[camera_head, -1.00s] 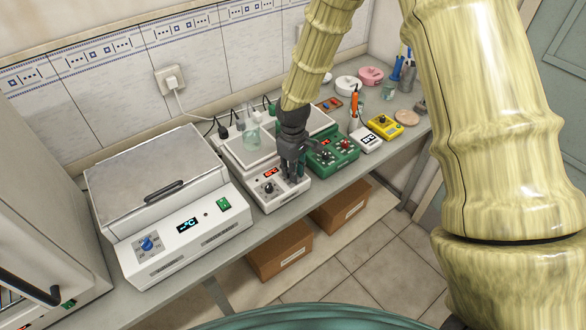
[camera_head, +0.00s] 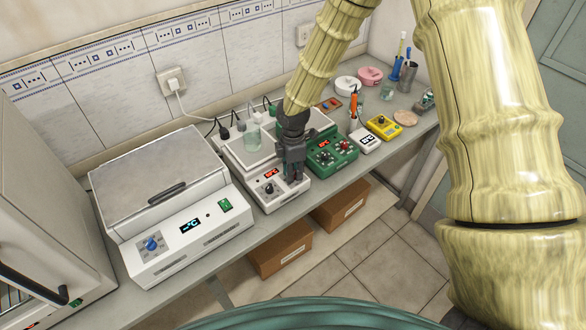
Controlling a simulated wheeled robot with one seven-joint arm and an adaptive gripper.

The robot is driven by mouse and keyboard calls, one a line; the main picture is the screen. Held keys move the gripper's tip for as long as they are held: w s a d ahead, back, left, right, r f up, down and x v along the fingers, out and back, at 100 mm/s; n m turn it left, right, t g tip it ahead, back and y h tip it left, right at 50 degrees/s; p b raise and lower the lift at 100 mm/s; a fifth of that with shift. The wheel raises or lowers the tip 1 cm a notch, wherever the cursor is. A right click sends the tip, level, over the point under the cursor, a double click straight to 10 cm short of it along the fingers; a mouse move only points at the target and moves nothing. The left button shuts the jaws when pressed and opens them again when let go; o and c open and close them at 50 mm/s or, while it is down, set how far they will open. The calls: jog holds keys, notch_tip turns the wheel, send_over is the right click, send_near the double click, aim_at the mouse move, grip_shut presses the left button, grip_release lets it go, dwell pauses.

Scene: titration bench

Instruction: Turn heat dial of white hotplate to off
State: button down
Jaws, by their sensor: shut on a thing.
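The white hotplate (camera_head: 257,181) stands on the bench between a large white bath and a green hotplate. Its front panel has a red lit display (camera_head: 271,173) and a black dial (camera_head: 269,188) at the left, which is uncovered. My gripper (camera_head: 293,178) points down at the right part of this panel. It is shut on a dial there, which the fingers hide. The dial's marking and pointer cannot be read. A glass beaker (camera_head: 253,136) stands on the hotplate's top.
The white bath (camera_head: 160,245) with a blue knob is at the left. The green hotplate (camera_head: 338,160) is close at the right of my gripper. A white meter (camera_head: 366,143) and a yellow device (camera_head: 384,127) stand farther right. Cables run behind.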

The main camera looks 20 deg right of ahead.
jog(key=shift+r+n+p, duration=0.1)
jog(key=shift+n+p, duration=0.45)
jog(key=shift+n, duration=1.25)
jog(key=c, duration=1.3)
grip_release()
jog(key=shift+o, duration=0.2)
notch_tip(320, 180, up, 12)
